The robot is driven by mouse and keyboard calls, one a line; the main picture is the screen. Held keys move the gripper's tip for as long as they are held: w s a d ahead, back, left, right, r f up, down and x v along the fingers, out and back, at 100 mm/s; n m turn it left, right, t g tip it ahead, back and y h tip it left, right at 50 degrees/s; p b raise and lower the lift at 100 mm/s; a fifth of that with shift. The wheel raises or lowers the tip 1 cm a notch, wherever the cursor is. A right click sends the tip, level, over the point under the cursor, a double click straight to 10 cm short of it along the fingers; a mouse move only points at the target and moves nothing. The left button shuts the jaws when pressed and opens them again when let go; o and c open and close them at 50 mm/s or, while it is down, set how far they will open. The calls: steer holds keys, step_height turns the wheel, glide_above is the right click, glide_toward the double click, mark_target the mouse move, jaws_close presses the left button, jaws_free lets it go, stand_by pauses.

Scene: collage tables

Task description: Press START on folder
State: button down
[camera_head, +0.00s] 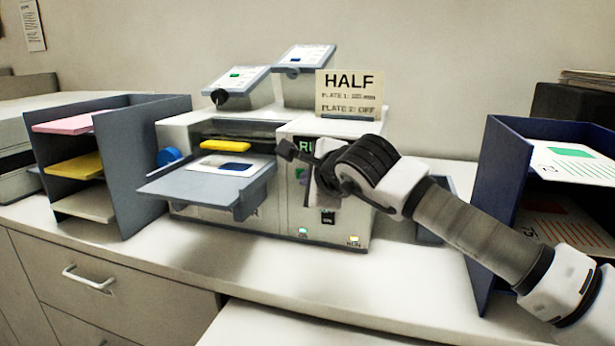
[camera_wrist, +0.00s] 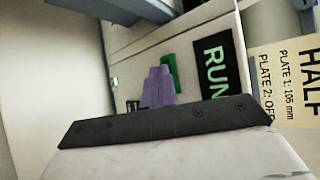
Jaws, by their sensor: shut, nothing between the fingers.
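The folder (camera_head: 345,222) is a white machine on the counter, with a grey tray (camera_head: 185,187) at its front left. Its dark display (camera_head: 304,146) shows green letters, partly hidden by my gripper; it reads RUN in the wrist view (camera_wrist: 216,66). A green button (camera_head: 299,172) sits below the display; in the wrist view the green part (camera_wrist: 171,70) is partly behind my fingers. I cannot read a START label. My gripper (camera_head: 287,150) is shut and empty in front of the control panel. I cannot tell whether it touches the panel.
A HALF card (camera_head: 349,95) stands on the machine. A grey rack (camera_head: 150,130) with coloured paper stands left, and a blue rack (camera_head: 495,170) stands right. Two raised plates (camera_head: 237,79) sit on top. The counter front (camera_head: 130,255) is clear.

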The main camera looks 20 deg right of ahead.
steer(key=shift+s+a+b, duration=0.45)
steer(key=shift+s+b, duration=0.2)
steer(key=shift+s, duration=0.05)
steer(key=shift+s+a+b, duration=0.7)
steer(key=shift+s+b, duration=0.05)
steer(key=shift+s, duration=0.3)
steer(key=shift+s+a+b, duration=0.7)
steer(key=shift+s+b, duration=0.05)
steer(key=shift+s, duration=0.25)
